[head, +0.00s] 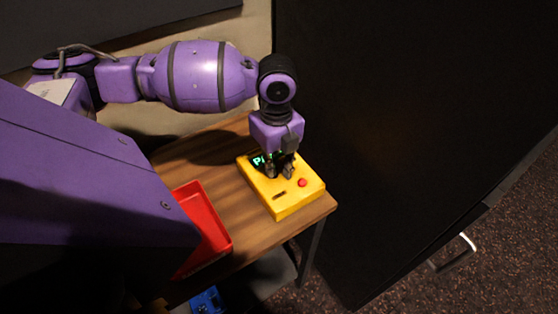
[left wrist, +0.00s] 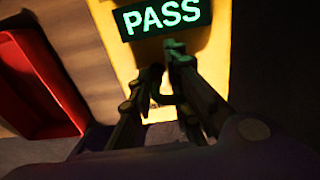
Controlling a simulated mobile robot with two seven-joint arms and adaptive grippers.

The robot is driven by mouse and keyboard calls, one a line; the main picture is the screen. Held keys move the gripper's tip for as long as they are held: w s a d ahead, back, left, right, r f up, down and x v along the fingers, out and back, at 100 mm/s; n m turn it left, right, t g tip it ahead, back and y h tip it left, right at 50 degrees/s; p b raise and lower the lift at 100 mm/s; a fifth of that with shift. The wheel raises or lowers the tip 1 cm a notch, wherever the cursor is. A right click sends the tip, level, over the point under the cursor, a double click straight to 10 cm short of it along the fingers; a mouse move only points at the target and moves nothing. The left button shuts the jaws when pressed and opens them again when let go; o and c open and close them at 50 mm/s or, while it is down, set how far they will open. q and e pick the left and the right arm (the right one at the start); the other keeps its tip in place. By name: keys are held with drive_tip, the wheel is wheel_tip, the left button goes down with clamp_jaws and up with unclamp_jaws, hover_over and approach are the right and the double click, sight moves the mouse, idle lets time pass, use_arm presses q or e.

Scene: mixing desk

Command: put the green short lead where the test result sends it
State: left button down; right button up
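The yellow tester box (head: 296,197) sits on the right end of the wooden table. It has a red button (head: 303,183) and a dark slot. Its display reads PASS in green letters in the left wrist view (left wrist: 161,16). My left gripper (head: 279,174) points down over the box, close to the display. The fingers also show in the left wrist view (left wrist: 166,72). My right gripper is not in view.
A red tray (head: 217,218) lies left of the tester, partly hidden by my arm; its visible part looks empty. A blue object (head: 206,301) shows below the table edge. A large dark panel (head: 400,120) stands right of the table. Bare wood (head: 240,200) lies between tray and tester.

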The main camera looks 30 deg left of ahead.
sight(281, 153)
use_arm(q)
drive_tip(key=shift+w+d+r+t, duration=0.15)
drive_tip(key=shift+w+r+t, duration=0.2)
drive_tip(key=shift+w, duration=0.2)
drive_tip(key=shift+w+d, duration=0.1)
drive_tip(key=c, duration=2.3)
unclamp_jaws()
drive_tip(key=o, duration=0.6)
drive_tip(key=shift+w+d+f, duration=0.2)
drive_tip(key=shift+w+d, duration=0.1)
drive_tip(key=shift+w, duration=0.2)
drive_tip(key=shift+o, duration=1.3)
drive_tip(key=shift+f, duration=0.1)
drive_tip(key=o, duration=0.5)
drive_tip(key=shift+s+a, duration=0.25)
drive_tip(key=shift+s, duration=0.15)
drive_tip(key=shift+c, duration=0.2)
wheel_tip(281, 153, up, 12)
drive_tip(key=shift+r, duration=0.1)
